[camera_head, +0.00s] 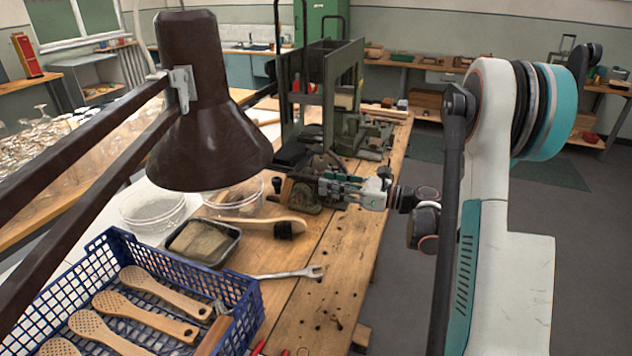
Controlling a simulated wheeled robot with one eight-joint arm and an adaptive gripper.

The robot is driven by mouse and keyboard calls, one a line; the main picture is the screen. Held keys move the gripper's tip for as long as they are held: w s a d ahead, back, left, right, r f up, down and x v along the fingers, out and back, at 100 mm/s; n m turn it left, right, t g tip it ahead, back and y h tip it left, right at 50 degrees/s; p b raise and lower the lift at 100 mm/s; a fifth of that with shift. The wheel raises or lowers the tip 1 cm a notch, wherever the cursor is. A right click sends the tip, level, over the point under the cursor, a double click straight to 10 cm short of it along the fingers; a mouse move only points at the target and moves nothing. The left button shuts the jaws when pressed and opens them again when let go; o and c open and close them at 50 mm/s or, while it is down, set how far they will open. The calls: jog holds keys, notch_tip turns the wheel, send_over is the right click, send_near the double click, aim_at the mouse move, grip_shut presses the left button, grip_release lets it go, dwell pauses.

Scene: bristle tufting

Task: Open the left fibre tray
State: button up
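My gripper (328,187) reaches in from the right over the wooden bench, its fingers pointing left at a dark machine part (303,192). I cannot tell whether it touches this part or whether its fingers are apart. No tray is clearly marked as a fibre tray. A black tray (232,252) holding a beige block lies on the bench, left of and nearer than my gripper. Two clear round tubs, one at the left (152,212) and one at the right (238,203), stand behind it. The lamp shade hides part of the right tub.
A dark brown lamp (205,110) hangs over the bench at left. A blue crate (118,240) holds several wooden brush backs. A wooden-handled brush (250,224) and a wrench (290,273) lie on the bench (325,290). A green machine frame (345,75) stands behind my gripper.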

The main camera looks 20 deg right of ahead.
jog(key=v, duration=0.5)
jog(key=shift+s+d, duration=0.25)
jog(key=shift+s, duration=0.1)
